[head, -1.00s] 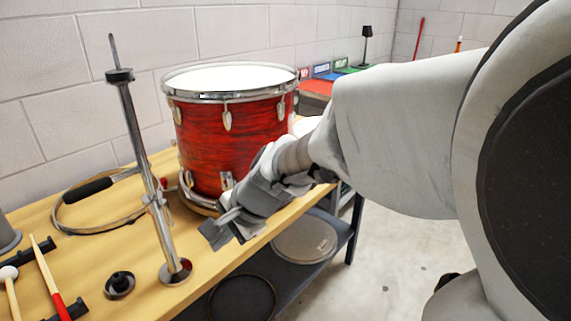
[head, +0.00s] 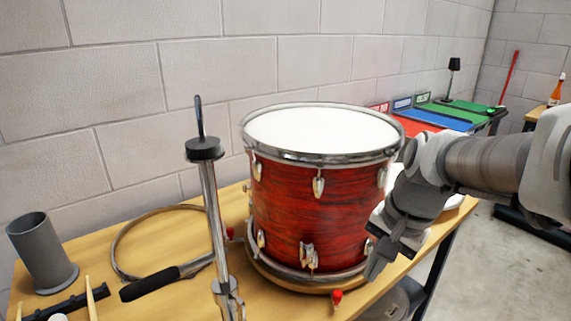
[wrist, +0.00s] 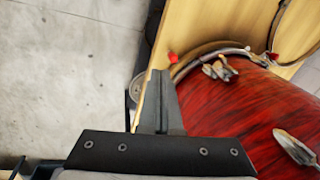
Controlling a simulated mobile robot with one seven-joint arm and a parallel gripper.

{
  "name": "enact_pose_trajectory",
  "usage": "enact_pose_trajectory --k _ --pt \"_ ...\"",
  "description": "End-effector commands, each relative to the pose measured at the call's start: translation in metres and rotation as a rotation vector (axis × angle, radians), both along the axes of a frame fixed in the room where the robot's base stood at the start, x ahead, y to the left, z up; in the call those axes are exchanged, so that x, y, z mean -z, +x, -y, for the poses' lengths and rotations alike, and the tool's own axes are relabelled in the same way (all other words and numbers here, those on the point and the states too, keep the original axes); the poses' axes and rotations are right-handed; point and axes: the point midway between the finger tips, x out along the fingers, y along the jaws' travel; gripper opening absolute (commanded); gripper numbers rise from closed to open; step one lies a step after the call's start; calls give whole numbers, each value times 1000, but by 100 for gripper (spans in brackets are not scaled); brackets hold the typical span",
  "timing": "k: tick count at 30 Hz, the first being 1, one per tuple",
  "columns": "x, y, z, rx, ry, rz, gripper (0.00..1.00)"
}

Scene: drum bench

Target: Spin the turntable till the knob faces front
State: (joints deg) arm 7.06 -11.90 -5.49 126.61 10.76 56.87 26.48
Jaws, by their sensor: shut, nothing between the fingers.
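The red drum (head: 315,215) stands upright on a round wooden turntable (head: 290,283), whose rim shows under it. A red knob (head: 337,297) sits at the rim, front and a little right in the head view. A red knob also shows in the wrist view (wrist: 172,57), beside the drum's hoop. A second red piece (head: 230,233) shows at the drum's left. A metal bracket (head: 308,256) is low on the drum's front. My gripper (head: 373,270) is shut and empty, pointing down at the drum's right front, above and right of the knob. Contact with the drum cannot be told.
A chrome stand rod (head: 212,215) rises left of the drum. Coloured mats (head: 440,118) are at the back right. Open floor lies right of the bench.

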Motion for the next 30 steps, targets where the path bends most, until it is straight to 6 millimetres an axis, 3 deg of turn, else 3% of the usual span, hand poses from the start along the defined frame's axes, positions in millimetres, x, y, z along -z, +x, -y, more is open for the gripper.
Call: enact_pose_trajectory --k 7,15,23,30 --pt "23 43 32 365 128 -189 0" --pt "53 69 59 646 201 -330 0" --pt "70 73 62 704 213 -358 0" --pt "113 71 48 701 214 -361 0"
